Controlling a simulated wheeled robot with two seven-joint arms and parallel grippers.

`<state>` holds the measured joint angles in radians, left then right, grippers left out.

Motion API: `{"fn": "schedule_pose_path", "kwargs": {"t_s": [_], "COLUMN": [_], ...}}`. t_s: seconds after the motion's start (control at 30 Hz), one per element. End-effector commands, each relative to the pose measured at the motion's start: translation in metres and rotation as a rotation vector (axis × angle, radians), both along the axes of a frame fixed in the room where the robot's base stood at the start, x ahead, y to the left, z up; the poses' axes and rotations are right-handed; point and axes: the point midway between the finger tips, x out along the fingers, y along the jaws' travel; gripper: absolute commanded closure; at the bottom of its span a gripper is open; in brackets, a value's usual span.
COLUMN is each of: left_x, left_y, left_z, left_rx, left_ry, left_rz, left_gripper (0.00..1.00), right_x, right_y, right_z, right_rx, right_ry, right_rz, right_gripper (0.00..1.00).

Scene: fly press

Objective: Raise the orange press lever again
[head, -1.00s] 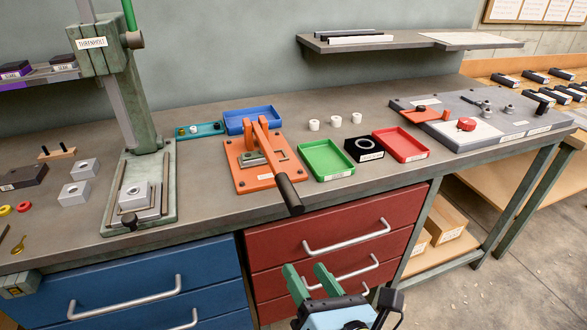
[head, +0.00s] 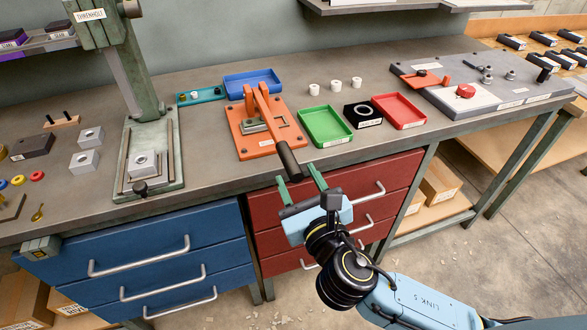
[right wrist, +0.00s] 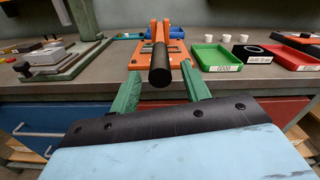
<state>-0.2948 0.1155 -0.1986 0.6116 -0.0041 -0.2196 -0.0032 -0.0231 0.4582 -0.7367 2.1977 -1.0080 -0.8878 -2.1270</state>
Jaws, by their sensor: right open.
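The orange press (head: 258,137) stands near the front edge of the bench. Its orange lever (head: 268,115) slopes down toward me and ends in a black handle (head: 290,159) that reaches over the bench edge. My right gripper (head: 299,179), with green fingers, is open just in front of and below the handle end. My left gripper is not in view.
A green tray (head: 339,136) and a black block with a ring (head: 362,115) stand right of the press. A blue tray (head: 279,83) is behind it. A grey-green column press (head: 147,184) stands to the left. Drawers with handles (head: 346,205) lie below the bench edge.

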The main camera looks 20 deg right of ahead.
Motion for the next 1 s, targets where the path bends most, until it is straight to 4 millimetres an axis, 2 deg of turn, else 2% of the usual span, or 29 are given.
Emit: {"fn": "schedule_pose_path", "kwargs": {"t_s": [0.1, 0.2, 0.57, 0.67, 0.93, 1.0], "left_x": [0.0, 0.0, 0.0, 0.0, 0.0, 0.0], "left_y": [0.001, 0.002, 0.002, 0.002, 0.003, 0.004], "left_z": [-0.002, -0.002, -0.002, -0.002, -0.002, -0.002], "left_rx": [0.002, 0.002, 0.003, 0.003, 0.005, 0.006], "left_ry": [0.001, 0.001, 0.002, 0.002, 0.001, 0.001], "left_rz": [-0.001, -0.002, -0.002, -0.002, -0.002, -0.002], "left_gripper": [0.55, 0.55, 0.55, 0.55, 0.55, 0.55], "right_x": [0.018, 0.027, 0.032, 0.032, 0.032, 0.032], "right_y": [0.0, 0.001, 0.001, 0.001, 0.001, 0.001], "right_z": [0.0, 0.0, 0.0, 0.0, 0.0, 0.0], "right_rx": [0.0, 0.0, 0.001, 0.001, 0.001, 0.001], "right_ry": [-0.002, -0.001, 0.0, 0.0, 0.0, 0.0], "right_rz": [-0.001, 0.0, 0.001, 0.001, 0.001, 0.001], "right_gripper": [0.53, 0.53, 0.53, 0.64, 0.99, 1.0]}}
